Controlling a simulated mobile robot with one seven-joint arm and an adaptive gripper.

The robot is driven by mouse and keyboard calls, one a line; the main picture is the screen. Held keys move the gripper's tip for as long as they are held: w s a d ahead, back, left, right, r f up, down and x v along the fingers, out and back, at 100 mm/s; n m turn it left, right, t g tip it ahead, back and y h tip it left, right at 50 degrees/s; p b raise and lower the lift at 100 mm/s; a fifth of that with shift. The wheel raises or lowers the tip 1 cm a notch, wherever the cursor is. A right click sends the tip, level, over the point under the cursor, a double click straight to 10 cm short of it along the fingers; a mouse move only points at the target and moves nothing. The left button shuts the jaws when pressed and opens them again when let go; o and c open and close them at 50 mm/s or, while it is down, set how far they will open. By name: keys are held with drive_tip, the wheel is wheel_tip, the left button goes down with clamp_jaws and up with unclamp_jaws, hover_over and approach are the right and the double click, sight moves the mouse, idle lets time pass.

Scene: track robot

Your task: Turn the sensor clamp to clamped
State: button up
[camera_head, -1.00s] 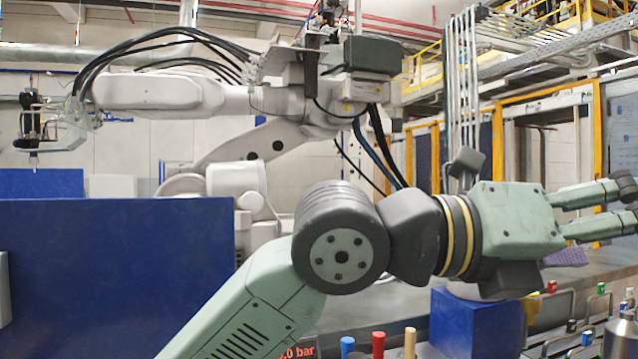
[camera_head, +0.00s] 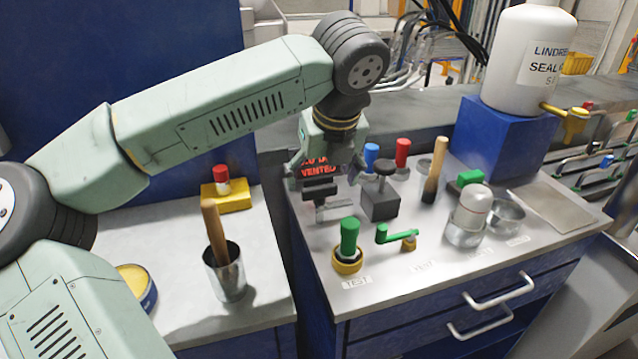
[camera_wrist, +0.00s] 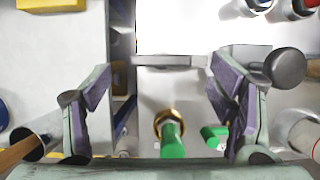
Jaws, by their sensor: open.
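My gripper (camera_head: 325,172) points down over the back left of the right-hand bench, fingers apart and empty. The wrist view shows both fingers of my gripper (camera_wrist: 160,82) spread wide. I see no label naming the sensor clamp. A dark grey block with a black knob (camera_head: 382,192) stands just right of my gripper; this knob also shows right of the right finger in the wrist view (camera_wrist: 285,67). A grey bar (camera_wrist: 170,60) lies between the fingers. A green crank handle (camera_head: 396,235) and a green-handled valve in a yellow ring (camera_head: 348,240) stand nearer the front edge.
Blue and red capped posts and a wooden-handled tool (camera_head: 434,172) stand behind. A display reading VENTED (camera_head: 318,168) is partly hidden by my gripper. A white bottle (camera_head: 527,60) sits on a blue block (camera_head: 505,135). A gap separates the left bench (camera_head: 190,300).

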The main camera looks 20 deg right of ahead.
sight(320, 187)
drive_tip(key=shift+p+x, duration=0.4)
drive_tip(key=shift+x, duration=2)
drive_tip(key=c, duration=1.2)
drive_tip(key=shift+o, duration=0.2)
